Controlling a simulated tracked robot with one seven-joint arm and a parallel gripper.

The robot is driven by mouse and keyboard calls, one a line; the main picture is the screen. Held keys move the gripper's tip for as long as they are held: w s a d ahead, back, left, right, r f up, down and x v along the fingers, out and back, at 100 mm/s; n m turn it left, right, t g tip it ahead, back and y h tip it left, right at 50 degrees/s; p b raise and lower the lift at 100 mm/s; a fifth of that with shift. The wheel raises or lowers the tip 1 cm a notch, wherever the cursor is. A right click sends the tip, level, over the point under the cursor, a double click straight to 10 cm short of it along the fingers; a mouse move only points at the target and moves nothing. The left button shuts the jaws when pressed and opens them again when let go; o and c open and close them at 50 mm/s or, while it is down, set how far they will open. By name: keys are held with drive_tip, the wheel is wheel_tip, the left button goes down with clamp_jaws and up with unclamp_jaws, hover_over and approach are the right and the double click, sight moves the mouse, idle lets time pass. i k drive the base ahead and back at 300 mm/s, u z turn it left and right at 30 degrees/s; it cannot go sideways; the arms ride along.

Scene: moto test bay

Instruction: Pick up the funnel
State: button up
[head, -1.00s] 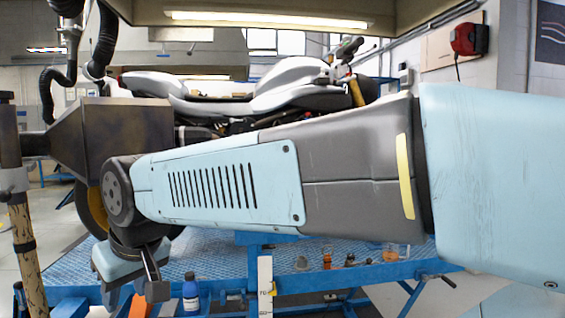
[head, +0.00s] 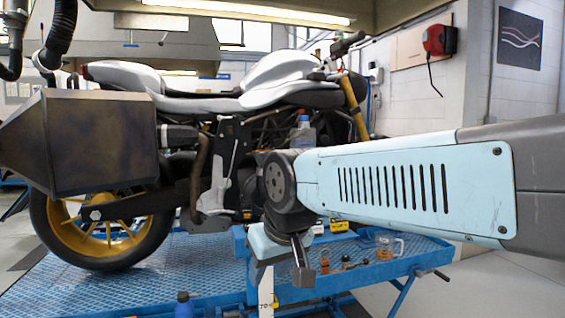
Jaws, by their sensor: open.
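No funnel can be clearly made out now. A small grey cone-like shape stood on the blue tray (head: 418,262) left of the amber bottle in the earlier head view; that spot is now behind my gripper. My gripper (head: 301,272) points down at the tray's left part, with one dark finger showing in front of the tray. The other finger is hidden or hard to make out. The gripper is open, and nothing is seen held in it.
On the tray are an amber bottle (head: 324,262), small dark-and-orange items (head: 347,263) and a clear jug (head: 389,244). A motorcycle (head: 250,95) stands on the blue lift (head: 130,284) behind.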

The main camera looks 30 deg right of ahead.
sight(260, 157)
drive_tip(key=z, duration=0.5)
drive_tip(key=k, duration=0.55)
drive_tip(key=z, duration=0.2)
drive_tip(key=i, duration=1.6)
drive_tip(key=u, duration=0.25)
